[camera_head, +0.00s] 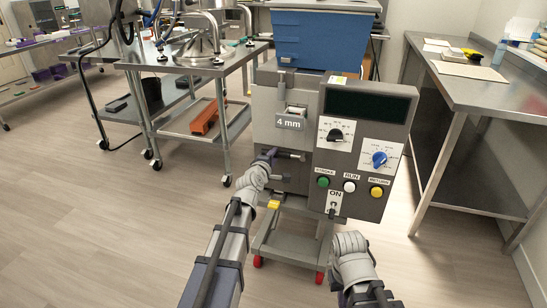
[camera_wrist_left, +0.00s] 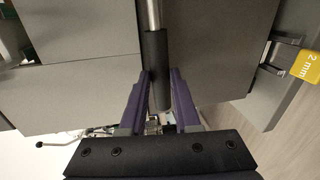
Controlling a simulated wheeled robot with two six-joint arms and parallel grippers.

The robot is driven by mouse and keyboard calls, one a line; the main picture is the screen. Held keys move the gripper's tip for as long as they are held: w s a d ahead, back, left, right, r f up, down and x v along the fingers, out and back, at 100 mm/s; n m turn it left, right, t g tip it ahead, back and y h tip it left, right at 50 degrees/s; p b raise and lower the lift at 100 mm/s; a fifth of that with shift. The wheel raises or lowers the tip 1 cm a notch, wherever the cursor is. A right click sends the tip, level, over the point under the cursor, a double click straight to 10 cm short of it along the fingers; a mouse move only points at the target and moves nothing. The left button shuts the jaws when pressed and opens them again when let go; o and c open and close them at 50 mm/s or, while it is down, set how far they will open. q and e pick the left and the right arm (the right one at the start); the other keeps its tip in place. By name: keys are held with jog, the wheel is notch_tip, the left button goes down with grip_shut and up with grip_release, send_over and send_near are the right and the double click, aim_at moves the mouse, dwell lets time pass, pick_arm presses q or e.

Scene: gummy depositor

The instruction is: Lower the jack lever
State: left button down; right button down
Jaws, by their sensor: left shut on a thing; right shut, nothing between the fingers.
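The jack lever shows in the left wrist view as a metal rod with a black cylindrical grip (camera_wrist_left: 156,60). The purple fingers of my left gripper (camera_wrist_left: 158,90) stand on both sides of this grip, closed on it. In the head view my left gripper (camera_head: 270,154) is at the front of the grey depositor machine (camera_head: 283,108), left of its control panel. The lever is mostly hidden there behind the gripper. My right arm comes in at the lower right of the head view, but its gripper fingers do not show.
The control panel (camera_head: 362,145) has knobs and coloured buttons. A blue hopper (camera_head: 313,40) sits on top. A yellow 2 mm tag (camera_wrist_left: 307,65) shows in the left wrist view. A steel cart (camera_head: 190,95) stands left and a steel table (camera_head: 465,85) right. Floor is clear in front.

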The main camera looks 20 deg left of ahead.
pick_arm(q)
jog(key=shift+f, duration=0.15)
dwell(0.7)
